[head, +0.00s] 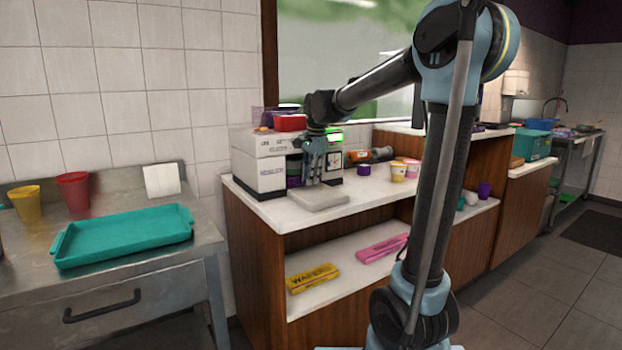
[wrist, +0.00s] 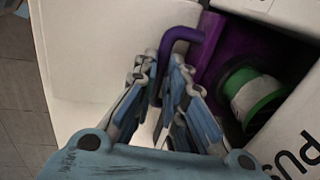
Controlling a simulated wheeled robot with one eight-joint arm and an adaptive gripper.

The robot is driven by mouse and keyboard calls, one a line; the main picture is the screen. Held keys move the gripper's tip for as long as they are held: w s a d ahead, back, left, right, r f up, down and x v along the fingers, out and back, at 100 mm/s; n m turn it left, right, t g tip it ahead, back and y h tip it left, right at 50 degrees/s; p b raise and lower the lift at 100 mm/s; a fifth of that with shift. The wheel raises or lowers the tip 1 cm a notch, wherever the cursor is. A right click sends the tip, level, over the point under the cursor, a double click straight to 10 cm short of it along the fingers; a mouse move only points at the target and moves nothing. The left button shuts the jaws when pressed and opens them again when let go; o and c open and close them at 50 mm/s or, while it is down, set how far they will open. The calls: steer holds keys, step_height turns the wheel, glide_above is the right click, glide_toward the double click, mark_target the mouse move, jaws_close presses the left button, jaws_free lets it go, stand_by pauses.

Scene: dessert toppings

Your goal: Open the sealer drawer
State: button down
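The sealer (head: 262,165) is a white boxy machine on the counter, with dark lettering and a small green display. In the wrist view, a purple handle (wrist: 182,34) bends out from a purple part (wrist: 208,50) in the machine's front opening. My gripper (head: 313,172) is at the front of the sealer. In the wrist view, my gripper (wrist: 162,72) has its fingers close in on both sides of the purple handle's bar and looks shut on it. The fingers hide the bar's lower end. I cannot tell how far out the drawer is.
A green-rimmed roll (wrist: 252,95) sits inside the opening, right of the fingers. A light grey slab (head: 318,198) lies before the sealer. A red container (head: 290,123) is on top. A teal tray (head: 125,238) is on the left table.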

steer(key=s+d, duration=0.9)
steer(key=s, duration=0.4)
steer(key=shift+s, duration=0.15)
stand_by(0.3)
steer(key=c, duration=1.9)
jaws_free()
steer(key=r, duration=0.4)
steer(key=s+d+r, duration=0.1)
steer(key=r, duration=0.6)
steer(key=shift+s+d+r, duration=0.2)
steer(key=shift+s+r, duration=0.15)
steer(key=shift+r, duration=0.05)
